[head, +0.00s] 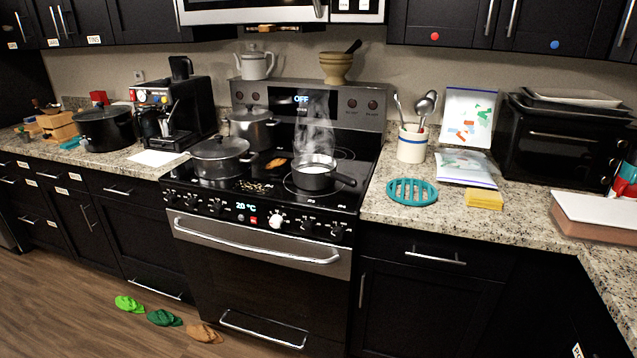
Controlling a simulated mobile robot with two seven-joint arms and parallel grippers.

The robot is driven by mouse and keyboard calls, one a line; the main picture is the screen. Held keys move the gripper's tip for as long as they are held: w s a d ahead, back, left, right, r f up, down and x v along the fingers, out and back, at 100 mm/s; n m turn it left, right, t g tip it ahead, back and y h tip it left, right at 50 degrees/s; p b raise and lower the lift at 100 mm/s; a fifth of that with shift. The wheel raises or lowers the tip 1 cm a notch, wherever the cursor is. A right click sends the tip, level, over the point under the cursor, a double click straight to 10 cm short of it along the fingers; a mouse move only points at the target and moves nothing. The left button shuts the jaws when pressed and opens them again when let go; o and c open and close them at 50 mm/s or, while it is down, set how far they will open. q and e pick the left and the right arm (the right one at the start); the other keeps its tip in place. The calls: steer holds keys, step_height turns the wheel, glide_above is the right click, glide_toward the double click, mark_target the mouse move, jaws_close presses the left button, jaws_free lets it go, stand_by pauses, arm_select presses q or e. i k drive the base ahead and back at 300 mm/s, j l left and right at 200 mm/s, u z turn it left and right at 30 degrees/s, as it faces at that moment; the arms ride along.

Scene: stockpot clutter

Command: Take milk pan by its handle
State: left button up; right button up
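The milk pan (314,176) is a small dark pan with whitish contents, standing on the front right part of the stove top. Pale steam rises above it. Its dark handle (345,180) points right, toward the counter beside the stove. Neither of my grippers shows in the head view, so I cannot see how they stand relative to the pan.
On the stove (262,215), a lidded pot (221,160) stands left of the pan and a steel stockpot (251,128) behind. A teal trivet (412,191) and a utensil crock (412,144) are on the right counter.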

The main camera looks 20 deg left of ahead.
mark_target(316, 180)
steer(key=i+l+u, duration=0.15)
steer(key=u, duration=0.3)
steer(key=i+l+u, duration=0.2)
steer(key=u, duration=0.25)
steer(key=i, duration=0.1)
